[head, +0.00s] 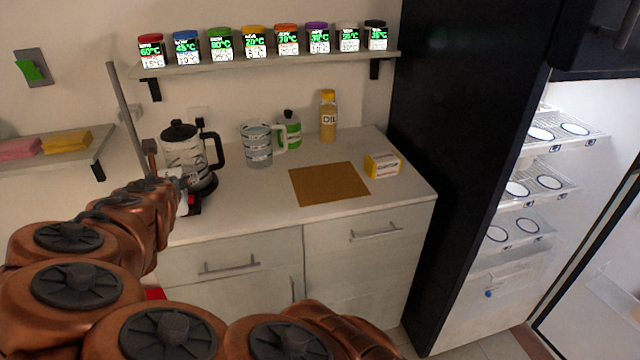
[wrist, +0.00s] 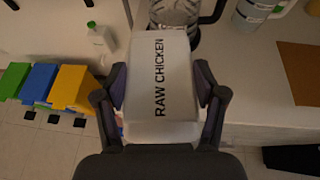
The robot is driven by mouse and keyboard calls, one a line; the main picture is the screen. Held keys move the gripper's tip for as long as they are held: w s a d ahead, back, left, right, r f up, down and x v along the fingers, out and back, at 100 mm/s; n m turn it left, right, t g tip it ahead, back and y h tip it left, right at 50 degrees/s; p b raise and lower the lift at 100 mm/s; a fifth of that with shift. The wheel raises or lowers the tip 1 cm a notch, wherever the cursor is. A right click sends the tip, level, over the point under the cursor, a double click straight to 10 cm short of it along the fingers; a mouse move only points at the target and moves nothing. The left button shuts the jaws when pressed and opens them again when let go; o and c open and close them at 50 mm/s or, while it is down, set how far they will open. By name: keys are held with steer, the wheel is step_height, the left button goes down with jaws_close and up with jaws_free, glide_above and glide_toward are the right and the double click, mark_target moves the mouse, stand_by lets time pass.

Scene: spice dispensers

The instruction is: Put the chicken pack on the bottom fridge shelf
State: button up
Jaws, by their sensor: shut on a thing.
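The chicken pack (wrist: 161,85) is a white box marked "RAW CHICKEN" in the wrist view. My gripper (wrist: 160,88) is shut on it, with one finger on each side. In the head view my copper-coloured arm reaches to the left end of the counter and largely hides the gripper and the pack. The fridge (head: 450,120) stands open at the right. Its bottom shelf (head: 515,232) carries two white round marks and looks otherwise empty. The gripper and pack are well to the left of the fridge.
The counter (head: 240,205) holds a kettle (head: 188,155), a measuring jug (head: 257,145), an oil bottle (head: 328,117), a brown board (head: 328,183) and a small yellow-white box (head: 382,165). Spice dispensers line the wall shelf (head: 270,64). Coloured bins (wrist: 70,88) stand on the floor.

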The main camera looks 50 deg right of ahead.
steer(key=s+d+f+m+g+h+b, duration=0.2)
steer(key=s+d+m+g+b, duration=0.15)
steer(key=s+d, duration=0.5)
steer(key=s+d+f+m+g+h+b, duration=0.25)
steer(key=s+d+b, duration=0.2)
steer(key=d, duration=0.65)
steer(key=s+d+f+m+g+h+b, duration=0.2)
steer(key=s+d+m+g+h+b, duration=0.15)
steer(key=s+d, duration=0.55)
steer(key=p, duration=0.1)
glide_above(316, 185)
steer(key=shift+f+m+t+y, duration=0.25)
steer(key=shift+f+m+y, duration=0.15)
steer(key=shift+f, duration=2.15)
steer(key=shift+f, duration=0.1)
steer(key=o, duration=1.5)
